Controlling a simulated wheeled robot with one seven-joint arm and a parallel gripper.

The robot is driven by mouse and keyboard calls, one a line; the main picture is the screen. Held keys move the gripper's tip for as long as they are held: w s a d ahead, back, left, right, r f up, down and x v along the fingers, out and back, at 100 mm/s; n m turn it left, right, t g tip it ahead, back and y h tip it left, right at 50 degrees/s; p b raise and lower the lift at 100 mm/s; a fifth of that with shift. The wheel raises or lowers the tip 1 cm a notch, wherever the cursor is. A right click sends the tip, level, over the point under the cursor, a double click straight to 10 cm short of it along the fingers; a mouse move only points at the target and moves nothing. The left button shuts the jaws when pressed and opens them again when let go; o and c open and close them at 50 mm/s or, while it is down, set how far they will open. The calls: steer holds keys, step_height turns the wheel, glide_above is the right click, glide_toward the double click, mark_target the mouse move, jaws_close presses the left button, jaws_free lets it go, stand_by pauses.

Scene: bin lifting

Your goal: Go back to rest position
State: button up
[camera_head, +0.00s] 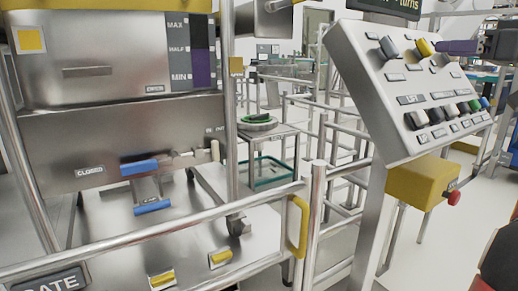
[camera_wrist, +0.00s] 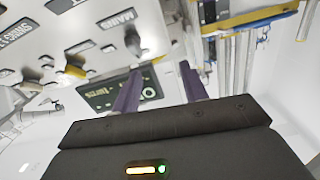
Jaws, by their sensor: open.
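My gripper (camera_head: 440,47) is at the upper right in the head view, its purple finger pointing left at the slanted control panel (camera_head: 378,100). In the wrist view my gripper (camera_wrist: 160,72) has its two purple fingers spread, with nothing between them. A yellow-topped knob (camera_head: 424,47) sits just left of the fingertips in the head view. The yellow knob (camera_wrist: 76,67) in the wrist view lies outside the fingers, to their left. A grey knob (camera_head: 388,47) is farther left on the panel.
A dark display (camera_head: 390,7) tops the panel, and a yellow box with a red button (camera_head: 453,198) hangs below. A metal railing (camera_head: 150,240) crosses in front of a steel machine (camera_head: 115,120) with blue handles. Open floor (camera_head: 430,250) shows at the lower right.

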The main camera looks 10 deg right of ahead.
steer(key=w+a+f+m+g+h+p, duration=0.15)
steer(key=a+f+m+g, duration=0.4)
steer(key=a+f, duration=1.35)
steer(key=s+a+f+g+h, duration=0.1)
steer(key=s+a+f, duration=0.2)
steer(key=s+f, duration=0.3)
steer(key=s+a+f+n+g+h, duration=0.1)
steer(key=s+a+f, duration=0.3)
steer(key=f, duration=0.5)
steer(key=s+a+f+n+g+h, duration=0.1)
steer(key=s+a+f+g+h, duration=0.2)
steer(key=s+f, duration=0.5)
steer(key=shift+a, duration=0.55)
